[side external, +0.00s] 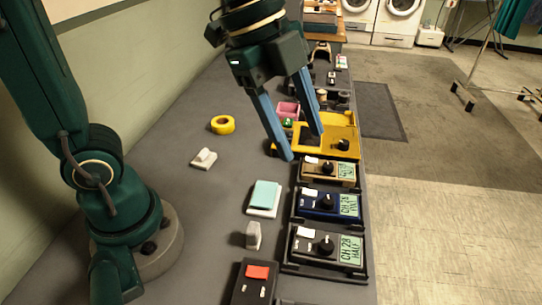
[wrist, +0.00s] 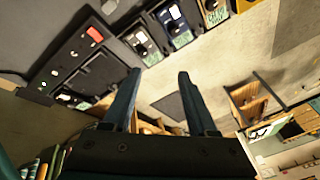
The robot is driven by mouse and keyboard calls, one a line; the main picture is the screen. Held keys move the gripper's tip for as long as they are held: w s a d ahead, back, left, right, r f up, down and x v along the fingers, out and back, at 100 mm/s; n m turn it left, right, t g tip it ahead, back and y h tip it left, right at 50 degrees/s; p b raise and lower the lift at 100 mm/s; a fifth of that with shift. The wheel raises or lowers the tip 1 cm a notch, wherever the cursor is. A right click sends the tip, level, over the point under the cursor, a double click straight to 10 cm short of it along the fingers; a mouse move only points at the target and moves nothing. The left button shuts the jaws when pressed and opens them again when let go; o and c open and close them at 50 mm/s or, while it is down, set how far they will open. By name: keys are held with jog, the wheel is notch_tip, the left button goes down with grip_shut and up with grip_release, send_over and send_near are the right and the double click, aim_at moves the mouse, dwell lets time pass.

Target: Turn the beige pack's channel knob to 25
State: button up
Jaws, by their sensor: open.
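The beige pack (side external: 315,180) sits in a dark cradle in the row along the table's right edge in the side view. Its dark channel knob (side external: 327,167) stands on top beside a green display (side external: 346,171), whose text is too small to read surely. A beige-yellow pack, likely the same one, shows at the top of the wrist view (wrist: 213,12). My gripper (side external: 300,146) is open and empty, with its blue fingers angled down above the row, near the beige pack and the yellow tray. In the wrist view nothing lies between the fingers (wrist: 160,73).
A blue pack (side external: 316,210) and a black pack (side external: 308,258), its display reading CH 28 HALF, stand nearer the camera. A yellow tray (side external: 346,130) lies beyond the beige pack. Yellow tape (side external: 222,125) and a teal-topped block (side external: 264,197) lie left, with bare table around them.

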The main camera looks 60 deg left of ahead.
jog(key=s+a+m+g, duration=0.1)
jog(key=s+m+g, duration=0.1)
jog(key=s+m, duration=0.2)
jog(key=s, duration=0.3)
jog(key=shift+a+m+y, duration=0.3)
jog(key=shift+m+y, duration=0.1)
